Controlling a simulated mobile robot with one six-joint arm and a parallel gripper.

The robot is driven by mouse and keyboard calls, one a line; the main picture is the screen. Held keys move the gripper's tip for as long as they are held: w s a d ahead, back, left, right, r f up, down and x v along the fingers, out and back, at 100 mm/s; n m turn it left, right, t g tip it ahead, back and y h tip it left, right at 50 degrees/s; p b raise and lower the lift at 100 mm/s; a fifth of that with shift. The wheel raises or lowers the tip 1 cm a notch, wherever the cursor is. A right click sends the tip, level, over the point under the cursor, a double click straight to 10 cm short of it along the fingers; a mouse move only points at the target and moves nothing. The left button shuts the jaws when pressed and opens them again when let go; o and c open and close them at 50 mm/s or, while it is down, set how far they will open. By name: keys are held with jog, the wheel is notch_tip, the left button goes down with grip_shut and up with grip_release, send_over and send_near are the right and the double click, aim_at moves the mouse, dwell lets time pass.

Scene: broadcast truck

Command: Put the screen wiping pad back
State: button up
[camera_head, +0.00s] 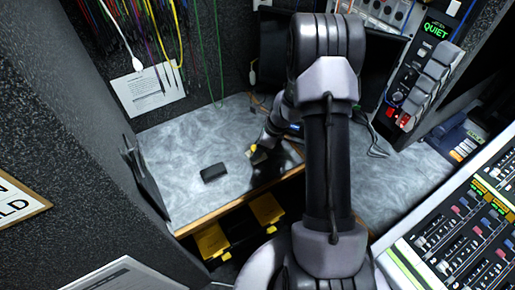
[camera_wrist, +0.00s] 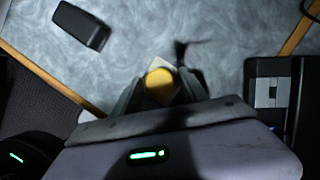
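The screen wiping pad looks like a pale square piece with a round yellow part; in the wrist view the pad (camera_wrist: 161,84) sits between my fingertips. My gripper (camera_wrist: 163,90) appears shut on it, a finger touching each side of the yellow part. In the head view my gripper (camera_head: 262,151) is over the grey desk near its front edge, and a small yellow bit of the pad (camera_head: 254,148) shows there. The pad's underside is hidden, and any gap to the desk is hard to judge.
A black box (camera_head: 213,172) lies on the desk (camera_head: 185,150) left of my gripper; the wrist view shows it upper left (camera_wrist: 80,25). Yellow-and-black bins (camera_head: 265,209) are under the desk edge. A dark monitor (camera_head: 272,50) stands behind my arm. Cables hang at the back.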

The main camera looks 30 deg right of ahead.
jog(key=shift+r, duration=0.25)
jog(key=p+v, duration=0.6)
jog(key=v, duration=0.5)
jog(key=a+r+n, duration=0.5)
jog(key=a+r, duration=0.1)
jog(key=r, duration=0.6)
jog(key=s+a+r+n+t, duration=0.1)
jog(key=s+a+r+n, duration=0.6)
jog(key=s, duration=0.3)
jog(key=s+a+r+n+t+h, duration=0.1)
jog(key=s+a+r+n, duration=0.6)
jog(key=s+n, duration=0.3)
jog(key=shift+a+r+t, duration=0.4)
jog(key=shift+a, duration=0.15)
jog(key=shift+s, duration=0.1)
